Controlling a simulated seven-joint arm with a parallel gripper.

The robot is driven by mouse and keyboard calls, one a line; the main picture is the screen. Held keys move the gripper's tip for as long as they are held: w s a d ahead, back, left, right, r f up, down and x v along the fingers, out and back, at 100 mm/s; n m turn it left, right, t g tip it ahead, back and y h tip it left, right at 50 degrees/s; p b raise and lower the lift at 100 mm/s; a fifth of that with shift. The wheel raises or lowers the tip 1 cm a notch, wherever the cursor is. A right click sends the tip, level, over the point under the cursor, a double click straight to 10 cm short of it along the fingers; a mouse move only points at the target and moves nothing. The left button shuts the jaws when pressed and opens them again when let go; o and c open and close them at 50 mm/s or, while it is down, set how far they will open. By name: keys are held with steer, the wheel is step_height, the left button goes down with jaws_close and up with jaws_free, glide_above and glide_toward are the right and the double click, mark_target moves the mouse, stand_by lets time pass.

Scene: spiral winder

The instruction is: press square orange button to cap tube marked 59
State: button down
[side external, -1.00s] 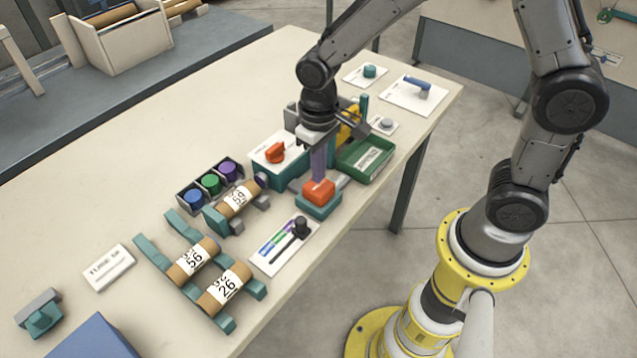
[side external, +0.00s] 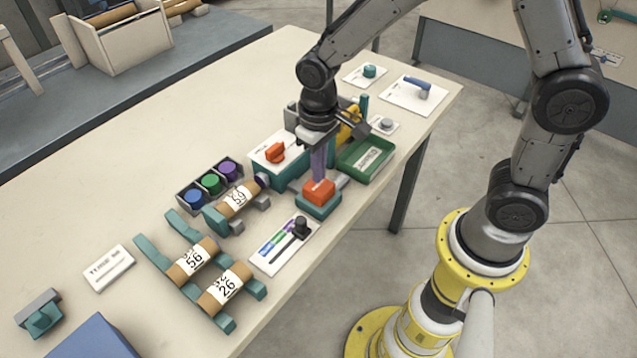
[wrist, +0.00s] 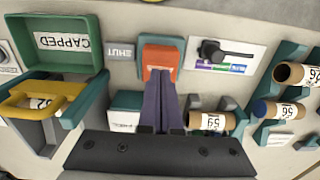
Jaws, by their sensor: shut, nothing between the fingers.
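The square orange button (side external: 319,190) sits on a teal base near the table's front edge; it also shows in the wrist view (wrist: 159,60). My gripper (side external: 319,178) points down with its purple fingers together and empty. Its tips are at the button's top; I cannot tell whether they touch or press it. The tube marked 59 (side external: 239,201) lies in a cradle left of the button, and shows in the wrist view (wrist: 208,121). A purple piece (side external: 261,181) is at its right end; whether it is seated on the tube is unclear.
Tubes 56 (side external: 192,262) and 26 (side external: 225,287) lie on a teal rack. A slider panel (side external: 284,246) is in front of the cradle. A cap holder (side external: 180,201) stands behind it. An orange knob (side external: 275,152) and a green tray labelled CAPPED (side external: 382,147) are near my gripper.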

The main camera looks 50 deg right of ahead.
steer(key=shift+f, duration=0.25)
steer(key=shift+f, duration=0.35)
steer(key=shift+f, duration=1.35)
steer(key=shift+r, duration=4.1)
